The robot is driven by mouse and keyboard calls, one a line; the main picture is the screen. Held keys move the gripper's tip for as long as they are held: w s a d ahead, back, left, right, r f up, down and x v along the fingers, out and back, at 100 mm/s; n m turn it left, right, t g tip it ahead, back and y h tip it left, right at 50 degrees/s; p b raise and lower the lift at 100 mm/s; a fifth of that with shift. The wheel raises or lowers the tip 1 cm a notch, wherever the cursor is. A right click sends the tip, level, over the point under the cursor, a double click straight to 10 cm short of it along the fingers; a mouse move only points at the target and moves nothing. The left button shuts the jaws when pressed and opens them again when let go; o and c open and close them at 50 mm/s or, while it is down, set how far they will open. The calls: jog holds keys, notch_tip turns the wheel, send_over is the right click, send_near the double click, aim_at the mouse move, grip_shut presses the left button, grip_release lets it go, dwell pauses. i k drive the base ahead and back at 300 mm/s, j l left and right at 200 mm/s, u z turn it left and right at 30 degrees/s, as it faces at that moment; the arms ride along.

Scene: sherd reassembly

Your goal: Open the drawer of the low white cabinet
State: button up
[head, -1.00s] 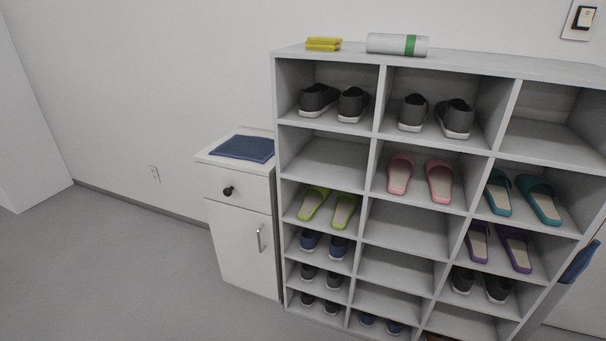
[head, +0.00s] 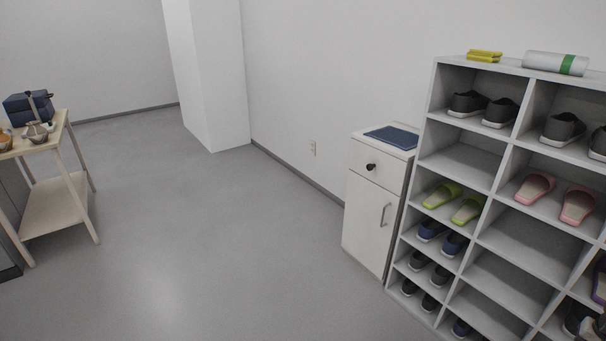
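The low white cabinet (head: 370,228) stands against the wall in the right half of the head view, left of the shoe rack. Its drawer (head: 386,165) is at the top and looks closed, with a round black knob (head: 371,167). Below it is a door with a vertical metal handle (head: 385,214). A folded dark blue cloth (head: 391,136) lies on the cabinet top.
A grey shoe rack (head: 471,145) with several pairs of shoes adjoins the cabinet on the right. A wooden table (head: 66,131) with pots and a dark blue box stands at the left. A white column (head: 207,75) is at the back. The floor between is clear.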

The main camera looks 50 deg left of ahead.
aim_at(389, 172)
jog(key=u, duration=1.65)
